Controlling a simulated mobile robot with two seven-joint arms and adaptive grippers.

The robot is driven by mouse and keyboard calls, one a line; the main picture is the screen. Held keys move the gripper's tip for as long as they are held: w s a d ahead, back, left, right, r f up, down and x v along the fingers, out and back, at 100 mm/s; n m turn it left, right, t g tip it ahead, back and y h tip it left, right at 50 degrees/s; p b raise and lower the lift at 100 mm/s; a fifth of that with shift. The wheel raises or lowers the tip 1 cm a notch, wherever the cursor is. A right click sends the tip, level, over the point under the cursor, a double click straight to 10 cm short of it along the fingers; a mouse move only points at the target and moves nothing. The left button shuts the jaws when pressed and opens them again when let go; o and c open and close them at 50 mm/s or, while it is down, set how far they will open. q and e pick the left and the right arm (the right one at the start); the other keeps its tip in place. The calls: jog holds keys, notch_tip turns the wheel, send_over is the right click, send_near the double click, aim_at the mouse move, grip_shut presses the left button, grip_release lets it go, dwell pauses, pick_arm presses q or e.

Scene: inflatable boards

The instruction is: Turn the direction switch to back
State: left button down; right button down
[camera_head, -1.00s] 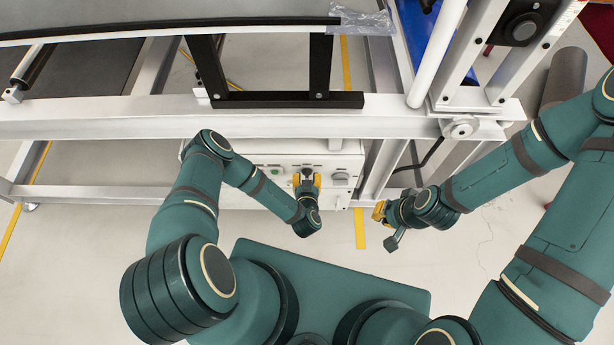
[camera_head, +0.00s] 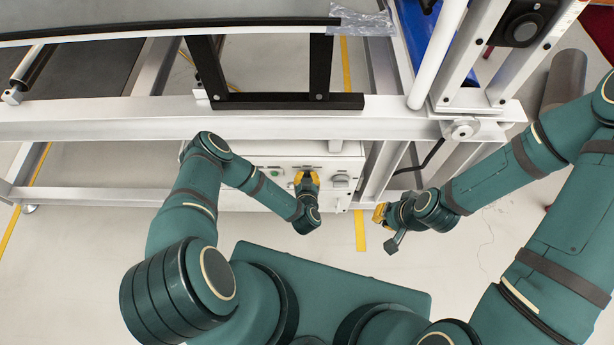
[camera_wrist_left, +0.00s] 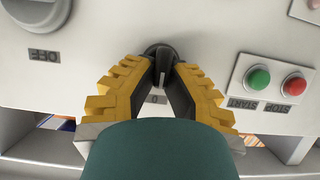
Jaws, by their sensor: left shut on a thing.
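The direction switch (camera_wrist_left: 162,62) is a black rotary knob on a white control box (camera_head: 262,158). In the left wrist view its grip bar stands roughly in line with a "0" mark on the panel. My left gripper (camera_wrist_left: 162,80) is at the knob, with its yellow-backed, black-padded fingers closed on both sides of it. In the head view my left gripper (camera_head: 307,176) hides the knob. My right gripper (camera_head: 380,212) is to the right of the box, away from the panel; its fingers are too small to judge.
Beside the knob are a green START button (camera_wrist_left: 257,79) and a red STOP button (camera_wrist_left: 294,86). A large grey knob (camera_wrist_left: 38,12) marked OFF is on the other side. A white frame beam (camera_head: 120,122) runs above the box. Floor is clear in front.

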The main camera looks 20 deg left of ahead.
pick_arm(q)
jog(key=shift+a+n, duration=0.1)
jog(key=shift+n, duration=0.2)
jog(key=shift+a+f+n+t+h+b, duration=0.15)
jog(key=shift+n+t+h, duration=0.2)
jog(key=shift+n+h, duration=0.45)
jog(key=shift+a+r+n+t+h+b, duration=0.1)
jog(key=shift+n+t+h+b, duration=0.2)
jog(key=shift+n, duration=0.75)
jog(key=shift+a+f+n+t+h+b, duration=0.15)
jog(key=shift+n+t+h, duration=0.2)
jog(key=shift+n+h, duration=0.5)
jog(key=c, duration=1)
grip_release()
jog(key=v, duration=1.2)
